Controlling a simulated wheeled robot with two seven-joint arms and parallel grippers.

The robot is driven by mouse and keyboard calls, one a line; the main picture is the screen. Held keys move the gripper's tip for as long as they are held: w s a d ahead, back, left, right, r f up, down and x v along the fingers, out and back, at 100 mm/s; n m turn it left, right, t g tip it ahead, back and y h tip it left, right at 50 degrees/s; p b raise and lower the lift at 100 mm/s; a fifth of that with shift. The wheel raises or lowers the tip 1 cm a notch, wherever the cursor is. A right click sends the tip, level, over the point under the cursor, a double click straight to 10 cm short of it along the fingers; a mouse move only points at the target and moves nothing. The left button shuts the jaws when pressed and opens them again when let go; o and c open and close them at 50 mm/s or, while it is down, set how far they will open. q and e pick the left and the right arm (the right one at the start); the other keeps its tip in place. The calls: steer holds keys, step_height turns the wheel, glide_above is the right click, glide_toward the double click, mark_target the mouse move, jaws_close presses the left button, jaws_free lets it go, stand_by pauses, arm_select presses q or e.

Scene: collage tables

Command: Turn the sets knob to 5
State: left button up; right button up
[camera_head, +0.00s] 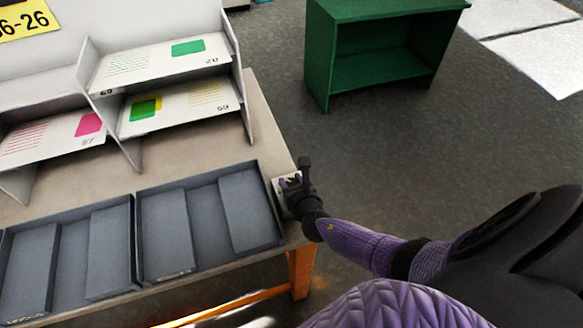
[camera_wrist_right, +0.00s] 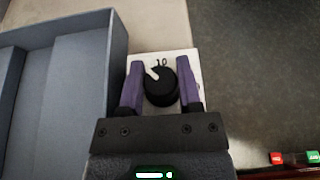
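The sets knob (camera_wrist_right: 161,88) is a round black knob with a white pointer line, on a white plate (camera_wrist_right: 184,58) at the table's right edge. In the right wrist view the pointer aims to the upper left and the number 10 shows above the knob; other numbers are hidden. My right gripper (camera_wrist_right: 162,85) has its two purple fingers on either side of the knob, with small gaps showing, so it looks open around it. In the head view my right gripper (camera_head: 291,184) is over the white plate and covers the knob. My left gripper is not in view.
Grey divided trays (camera_head: 130,245) lie on the table (camera_head: 262,115) just left of the knob. White shelves (camera_head: 240,75) with printed cards stand behind them. A green cabinet (camera_head: 318,60) stands on the floor beyond; the floor right of the table is open.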

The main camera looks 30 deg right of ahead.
steer(key=o, duration=0.4)
steer(key=shift+s+a+r+p, duration=0.1)
steer(key=shift+s+r+p, duration=0.1)
steer(key=shift+s+p, duration=0.15)
steer(key=p+v, duration=0.3)
steer(key=v, duration=0.6)
steer(key=shift+p, duration=0.3)
steer(key=shift+s, duration=0.1)
